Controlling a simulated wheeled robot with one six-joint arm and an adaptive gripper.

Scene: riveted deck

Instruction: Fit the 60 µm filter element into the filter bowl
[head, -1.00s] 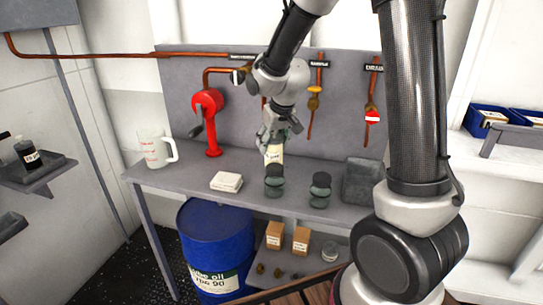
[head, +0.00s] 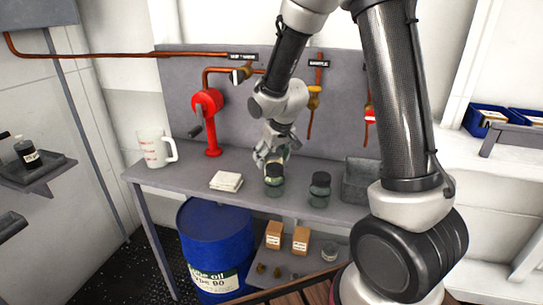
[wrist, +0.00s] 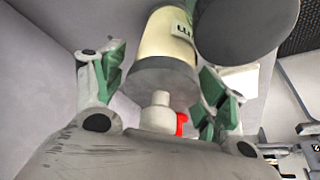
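The filter element, a cream cylinder with a grey end cap and a partly visible label, shows in the wrist view (wrist: 150,45). A pale stub (wrist: 158,112) and a small red piece show below its cap there. My gripper (wrist: 163,68) is open, with green-padded fingers on either side of the capped end; a gap shows at the left. In the head view my gripper (head: 270,158) is low over the bench, just behind a dark-lidded green jar (head: 274,184), and the element is hidden. I cannot tell which thing is the filter bowl.
A second dark-lidded jar (head: 320,190) and a grey bin (head: 360,182) stand to the right. A folded white cloth (head: 226,181), a red hand pump (head: 210,120) and a measuring jug (head: 153,150) are to the left. The near jar's dark lid (wrist: 245,25) is close to the element.

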